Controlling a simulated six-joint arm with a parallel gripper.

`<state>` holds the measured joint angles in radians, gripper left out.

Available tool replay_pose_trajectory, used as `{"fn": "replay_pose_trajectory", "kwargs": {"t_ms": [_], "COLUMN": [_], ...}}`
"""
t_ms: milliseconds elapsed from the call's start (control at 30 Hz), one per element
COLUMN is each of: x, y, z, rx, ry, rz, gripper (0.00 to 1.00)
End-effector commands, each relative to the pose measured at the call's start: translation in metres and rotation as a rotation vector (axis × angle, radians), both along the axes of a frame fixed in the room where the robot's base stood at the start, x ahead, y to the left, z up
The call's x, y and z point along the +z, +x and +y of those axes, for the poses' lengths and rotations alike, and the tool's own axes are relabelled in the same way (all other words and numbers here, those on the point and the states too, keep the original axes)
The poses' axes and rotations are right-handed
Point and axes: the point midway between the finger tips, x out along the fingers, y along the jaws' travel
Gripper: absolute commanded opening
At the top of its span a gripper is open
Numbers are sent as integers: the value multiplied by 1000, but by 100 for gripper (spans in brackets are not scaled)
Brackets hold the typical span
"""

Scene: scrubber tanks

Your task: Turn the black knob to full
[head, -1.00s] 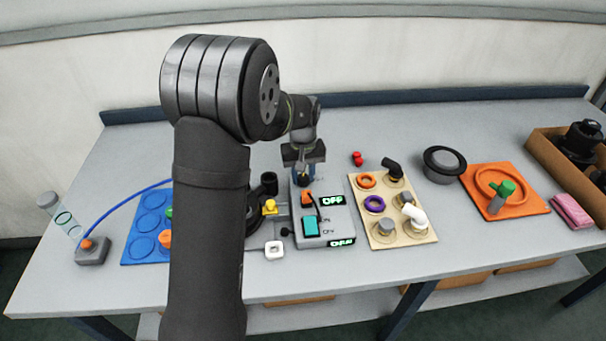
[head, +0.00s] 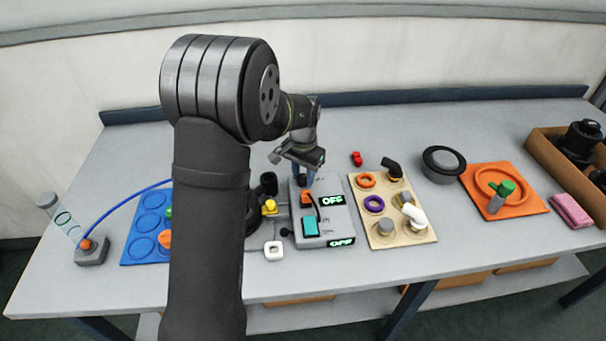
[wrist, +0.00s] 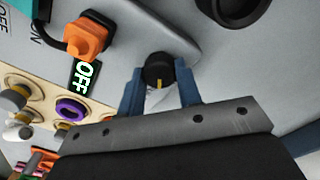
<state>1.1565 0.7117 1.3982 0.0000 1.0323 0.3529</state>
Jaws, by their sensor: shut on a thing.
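The black knob (wrist: 158,70) shows in the wrist view as a round black cap with a yellow pointer line. It is on the grey control box (head: 340,226). My gripper (wrist: 160,88) has its two blue fingers on either side of the knob and is shut on it. In the head view my gripper (head: 304,178) is over the back part of the box, and the knob is hidden there. A display (head: 331,200) on the box reads OFF, and it also shows in the wrist view (wrist: 87,78).
An orange plug (wrist: 87,36) and a teal switch (head: 310,226) are on the box close to the knob. A beige board (head: 392,236) with rings and fittings lies to the right. A black cylinder (head: 268,183) and a yellow piece (head: 269,207) stand to the left.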

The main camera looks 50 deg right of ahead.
Motion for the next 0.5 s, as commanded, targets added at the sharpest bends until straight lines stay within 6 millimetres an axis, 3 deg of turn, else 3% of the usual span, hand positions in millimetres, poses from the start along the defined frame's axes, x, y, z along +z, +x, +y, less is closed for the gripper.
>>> {"fn": "replay_pose_trajectory", "kwargs": {"t_ms": [500], "x": [1], "y": [0], "z": [-1], "rx": [-78], "ry": [-2], "rz": [-1], "gripper": [9]}}
